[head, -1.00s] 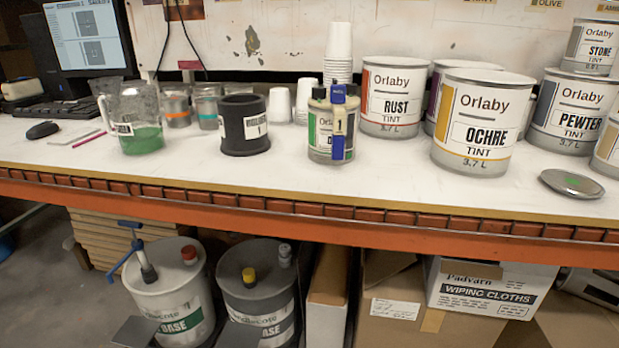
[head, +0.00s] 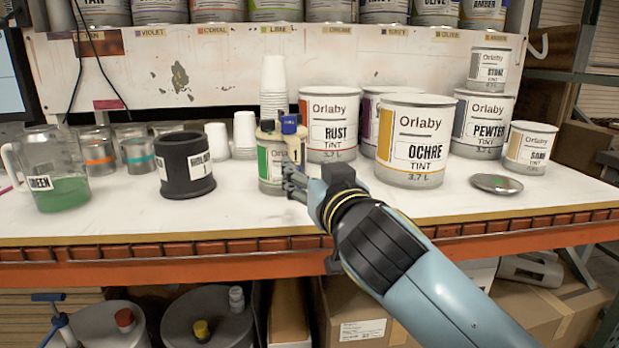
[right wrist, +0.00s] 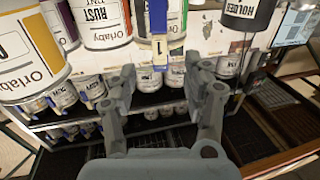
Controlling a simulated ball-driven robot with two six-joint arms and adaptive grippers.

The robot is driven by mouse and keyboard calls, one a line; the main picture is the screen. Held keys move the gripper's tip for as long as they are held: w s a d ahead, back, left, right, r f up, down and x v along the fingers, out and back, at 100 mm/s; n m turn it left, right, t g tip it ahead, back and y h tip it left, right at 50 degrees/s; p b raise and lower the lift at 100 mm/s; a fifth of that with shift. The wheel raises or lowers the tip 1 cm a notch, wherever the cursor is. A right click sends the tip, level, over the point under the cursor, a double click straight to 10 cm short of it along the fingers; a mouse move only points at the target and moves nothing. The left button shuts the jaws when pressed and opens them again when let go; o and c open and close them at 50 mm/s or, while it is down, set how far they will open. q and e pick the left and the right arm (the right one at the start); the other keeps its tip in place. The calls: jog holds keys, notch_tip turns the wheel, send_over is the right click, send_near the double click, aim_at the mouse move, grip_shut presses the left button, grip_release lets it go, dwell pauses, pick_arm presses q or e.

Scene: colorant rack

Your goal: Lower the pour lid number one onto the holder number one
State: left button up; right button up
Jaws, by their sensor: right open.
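The pour lid number one (head: 289,125) shows as a blue piece with a tag marked 1, on a glass jar (head: 270,164) with a green label. The holder number one (head: 186,168) is a black cylinder with a white label, standing upright left of the jar. My right gripper (head: 288,180) is open and empty, just in front of the jar, and partly hides it. In the right wrist view, the lid's tag (right wrist: 159,45) is beyond the gap between the spread fingers (right wrist: 160,76), and the holder (right wrist: 248,10) is at the top right. My left gripper is not in view.
White paper cups (head: 273,85) stand behind the jar. The RUST can (head: 329,125) and the OCHRE can (head: 413,140) stand to its right. A green-filled beaker (head: 58,185) stands left of the holder. A loose metal lid (head: 495,183) lies at right.

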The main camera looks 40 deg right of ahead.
aim_at(295, 149)
jog(key=x, duration=0.9)
jog(key=shift+p, duration=0.4)
jog(key=shift+c, duration=0.4)
grip_shut()
jog(key=shift+r, duration=0.1)
jog(key=shift+r+p, duration=0.3)
jog(key=shift+r, duration=0.1)
jog(key=shift+r, duration=0.2)
notch_tip(295, 149, up, 11)
jog(key=p, duration=1.2)
